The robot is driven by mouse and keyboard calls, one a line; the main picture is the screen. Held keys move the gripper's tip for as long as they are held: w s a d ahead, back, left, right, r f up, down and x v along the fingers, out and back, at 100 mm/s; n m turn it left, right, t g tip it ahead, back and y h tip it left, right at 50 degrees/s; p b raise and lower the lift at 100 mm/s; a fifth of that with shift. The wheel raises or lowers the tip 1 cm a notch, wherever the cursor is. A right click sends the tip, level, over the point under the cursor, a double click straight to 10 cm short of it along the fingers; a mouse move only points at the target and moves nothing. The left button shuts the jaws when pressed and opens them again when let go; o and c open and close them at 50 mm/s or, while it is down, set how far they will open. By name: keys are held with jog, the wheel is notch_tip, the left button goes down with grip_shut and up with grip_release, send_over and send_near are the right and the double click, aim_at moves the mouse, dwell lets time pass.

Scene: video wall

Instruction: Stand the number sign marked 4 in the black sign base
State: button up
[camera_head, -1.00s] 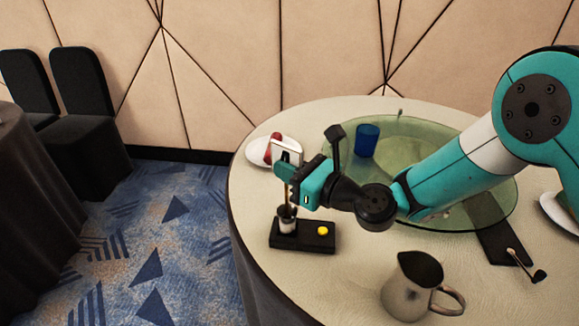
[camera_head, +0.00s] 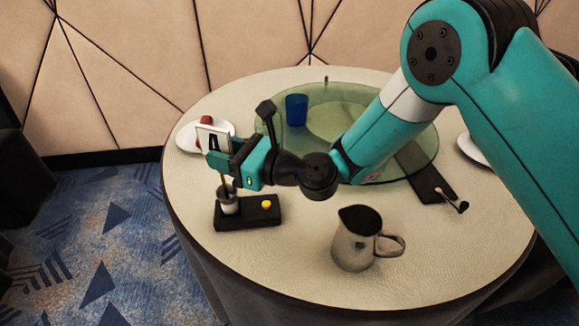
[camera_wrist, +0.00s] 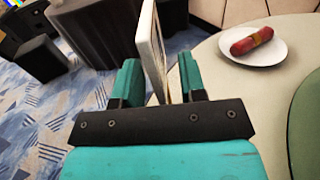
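The number sign (camera_head: 213,139) is a white-framed panel with a dark mark on a thin brown stem. The stem's lower end is at the mouth of the grey cup on the black sign base (camera_head: 246,220), leaning slightly left in the head view. How deep it sits is hidden. My gripper (camera_head: 224,165) is at the sign's lower part, above the base. In the wrist view the sign (camera_wrist: 153,45) stands edge-on between the fingers of my gripper (camera_wrist: 160,80), close to the left finger. A gap shows to the right finger, so the gripper looks open.
A yellow button (camera_head: 266,205) is on the base. A metal pitcher (camera_head: 352,246) stands in front right. A white plate with a red item (camera_wrist: 252,40) lies behind the sign. A blue cup (camera_head: 296,110) stands on the green glass disc (camera_head: 405,165). The table's left edge is near.

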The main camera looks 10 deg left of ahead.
jog(key=b+v, duration=1.2)
jog(key=v, duration=0.4)
jog(key=shift+a, duration=0.1)
jog(key=s+d+f+n+g+h, duration=0.1)
jog(key=s+d+n+g+h, duration=0.15)
jog(key=s+n, duration=0.4)
jog(key=s+d+n+g+h, duration=0.1)
jog(key=s+n+g+h, duration=0.15)
jog(key=n, duration=0.75)
jog(key=s+d+f+n+h, duration=0.1)
jog(key=s+d+n+h, duration=0.25)
jog(key=d+n, duration=0.25)
jog(key=s+d+f+n+h, duration=0.1)
jog(key=s+d+n+h, duration=0.25)
jog(key=d+n, duration=0.2)
notch_tip(320, 180, up, 19)
jog(key=d+h+p, duration=0.1)
jog(key=p, duration=1.8)
